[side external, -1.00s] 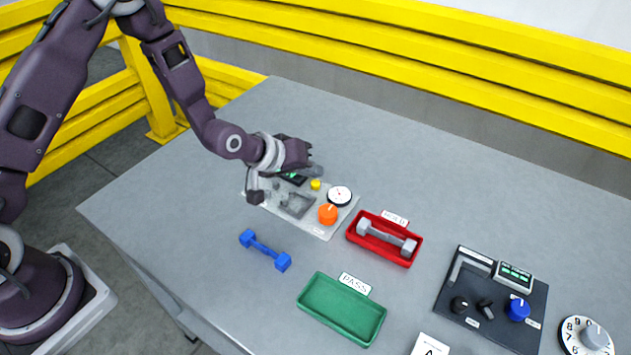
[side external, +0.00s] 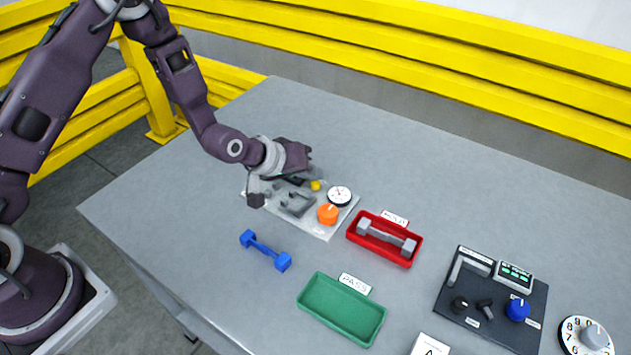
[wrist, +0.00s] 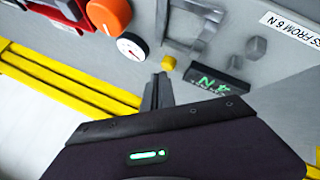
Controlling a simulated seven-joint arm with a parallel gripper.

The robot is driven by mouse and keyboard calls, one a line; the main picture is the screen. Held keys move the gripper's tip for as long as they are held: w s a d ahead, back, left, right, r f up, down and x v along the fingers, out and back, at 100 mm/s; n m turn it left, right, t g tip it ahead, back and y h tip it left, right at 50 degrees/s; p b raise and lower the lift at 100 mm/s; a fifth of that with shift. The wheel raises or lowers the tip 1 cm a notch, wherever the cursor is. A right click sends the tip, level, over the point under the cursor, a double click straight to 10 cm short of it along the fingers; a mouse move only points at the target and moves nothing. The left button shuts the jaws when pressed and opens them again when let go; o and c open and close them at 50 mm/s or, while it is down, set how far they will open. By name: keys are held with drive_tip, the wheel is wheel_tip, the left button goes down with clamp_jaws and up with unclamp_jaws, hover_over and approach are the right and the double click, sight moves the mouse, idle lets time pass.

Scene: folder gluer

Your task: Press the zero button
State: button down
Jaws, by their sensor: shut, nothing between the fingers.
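A small yellow button (side external: 315,185) sits on the light grey panel (side external: 318,230), beside a round white dial (side external: 339,196). No label naming it as the zero button is legible. In the wrist view the yellow button (wrist: 168,63) is just beyond the tips of my gripper (wrist: 161,76). My gripper's fingers are shut together and empty, very close to the button; I cannot tell whether they touch it. A dark display with green characters (wrist: 222,87) lies to the button's right in the wrist view. In the side view my gripper hides most of that display.
An orange knob (side external: 327,214) stands on the panel near the dial. A red tray (side external: 412,256) holding a grey dumbbell (side external: 386,238), a green tray (side external: 342,309) and a blue dumbbell (side external: 264,250) lie nearby. A dark panel (side external: 478,325) is farther right. A yellow rail (side external: 450,75) runs behind.

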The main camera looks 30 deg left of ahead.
sight(312, 185)
drive_tip(key=shift+f, duration=0.5)
idle(0.3)
drive_tip(key=shift+r, duration=0.9)
drive_tip(key=shift+r, duration=2.5)
drive_tip(key=s+a+r+m+y, duration=0.1)
drive_tip(key=s+a+r+m, duration=0.15)
drive_tip(key=s+r, duration=0.55)
drive_tip(key=s+a+r+m+g, duration=0.1)
drive_tip(key=s+a+r, duration=0.1)
drive_tip(key=s, duration=0.6)
drive_tip(key=s+a+r+m+g+y, duration=0.1)
drive_tip(key=s+a+r, duration=0.1)
drive_tip(key=s+r, duration=0.3)
drive_tip(key=s+a+r+m+g, duration=0.1)
drive_tip(key=s+r, duration=0.3)
drive_tip(key=s, duration=0.9)
drive_tip(key=shift+a+y, duration=0.4)
drive_tip(key=shift+a, duration=0.4)
